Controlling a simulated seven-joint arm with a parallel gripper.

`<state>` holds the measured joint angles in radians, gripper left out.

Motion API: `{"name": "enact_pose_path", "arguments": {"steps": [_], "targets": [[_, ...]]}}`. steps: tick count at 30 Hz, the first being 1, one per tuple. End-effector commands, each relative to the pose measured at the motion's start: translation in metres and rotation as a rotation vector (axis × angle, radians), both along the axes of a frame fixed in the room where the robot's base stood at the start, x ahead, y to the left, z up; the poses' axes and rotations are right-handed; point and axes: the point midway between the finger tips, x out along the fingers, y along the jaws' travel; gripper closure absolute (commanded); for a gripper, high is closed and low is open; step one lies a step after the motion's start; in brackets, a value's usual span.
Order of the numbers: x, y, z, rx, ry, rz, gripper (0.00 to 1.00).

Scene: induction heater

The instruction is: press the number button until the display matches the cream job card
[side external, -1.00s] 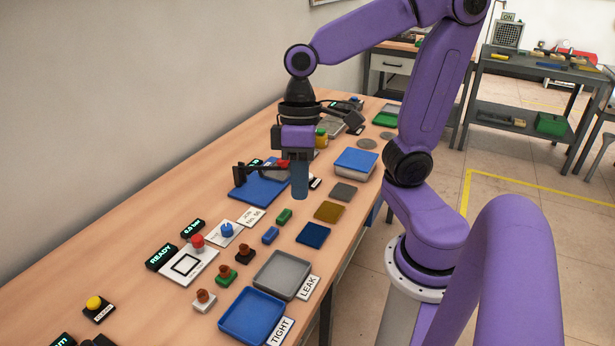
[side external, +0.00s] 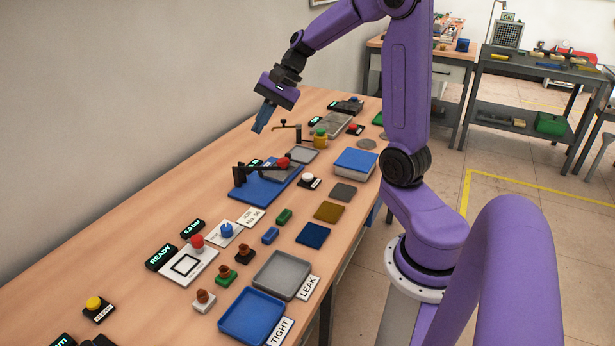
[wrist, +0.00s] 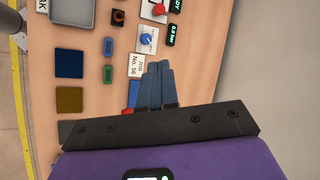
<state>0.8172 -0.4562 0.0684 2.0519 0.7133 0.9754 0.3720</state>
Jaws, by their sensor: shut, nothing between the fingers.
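The cream job card (side external: 251,217) lies on the bench and reads "JOB No. 56"; it also shows in the wrist view (wrist: 136,65). A white push button (side external: 308,179) on a black base stands right of a blue fixture (side external: 243,190); I cannot tell whether it is the number button. A small lit display (side external: 255,163) is partly hidden behind the fixture, its digits unreadable. My gripper (side external: 259,131) is shut and empty, tilted, in the air above the bench's wall side, behind the fixture.
A red knob (side external: 283,162) on a black lever rises over the fixture. A READY display (side external: 161,256), a blue knob (side external: 227,230) and grey and blue trays fill the front. Bare bench lies along the wall.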

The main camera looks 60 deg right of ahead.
Motion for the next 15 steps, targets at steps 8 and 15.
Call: {"name": "enact_pose_path", "arguments": {"steps": [8, 15], "targets": [[0.017, -0.103, -0.002, 0.121, -0.013, -0.43, 1.0], [0.009, -0.179, -0.004, 0.207, -0.04, -0.722, 1.0]]}}
